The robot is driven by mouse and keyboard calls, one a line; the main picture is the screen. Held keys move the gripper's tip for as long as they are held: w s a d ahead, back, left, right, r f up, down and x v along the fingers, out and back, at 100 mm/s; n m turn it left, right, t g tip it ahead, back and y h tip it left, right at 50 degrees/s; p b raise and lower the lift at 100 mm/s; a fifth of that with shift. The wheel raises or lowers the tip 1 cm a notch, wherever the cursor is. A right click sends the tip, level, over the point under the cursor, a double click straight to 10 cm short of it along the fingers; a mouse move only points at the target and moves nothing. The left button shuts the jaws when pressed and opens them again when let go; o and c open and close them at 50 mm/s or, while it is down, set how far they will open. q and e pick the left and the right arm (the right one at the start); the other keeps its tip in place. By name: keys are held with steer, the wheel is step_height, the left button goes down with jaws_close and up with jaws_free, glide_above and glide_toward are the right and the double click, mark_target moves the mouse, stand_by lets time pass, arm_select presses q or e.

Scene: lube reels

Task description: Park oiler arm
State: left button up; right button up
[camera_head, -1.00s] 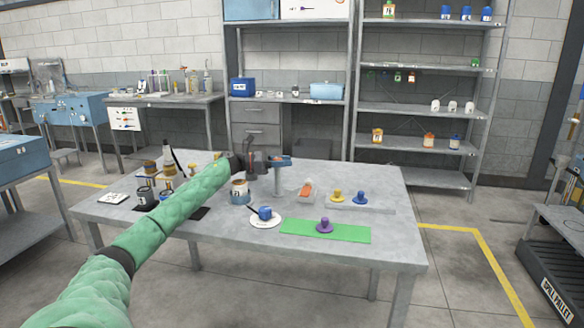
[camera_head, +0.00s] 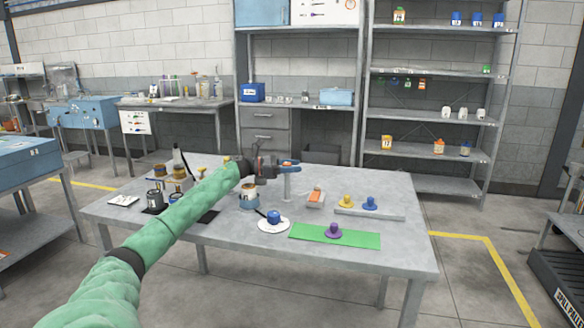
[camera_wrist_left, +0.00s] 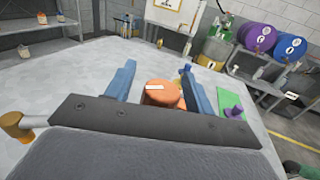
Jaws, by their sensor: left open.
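My left gripper (camera_head: 272,172) is open above the table (camera_head: 240,240), beside the top of a grey post (camera_head: 288,187). A blue piece (camera_head: 290,162) shows at the post's top. I cannot tell for certain which part is the oiler arm. In the left wrist view, the two blue fingers (camera_wrist_left: 158,86) stand apart. An orange rounded piece (camera_wrist_left: 160,94) with a pale label shows between them; contact cannot be told. My right gripper is not in view.
An orange item in a small tray (camera_head: 315,198), yellow (camera_head: 347,201) and blue (camera_head: 370,203) knobs, and a purple knob (camera_head: 333,230) on a green mat (camera_head: 360,239) lie to the right. A tin (camera_head: 249,198) and a white plate (camera_head: 274,226) stand nearer.

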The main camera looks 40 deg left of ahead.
arm_select(q)
steer(key=b+v, duration=0.1)
steer(key=v, duration=0.6)
steer(key=shift+s+a, duration=0.25)
steer(key=shift+s, duration=0.05)
steer(key=shift+r, duration=0.1)
stand_by(0.5)
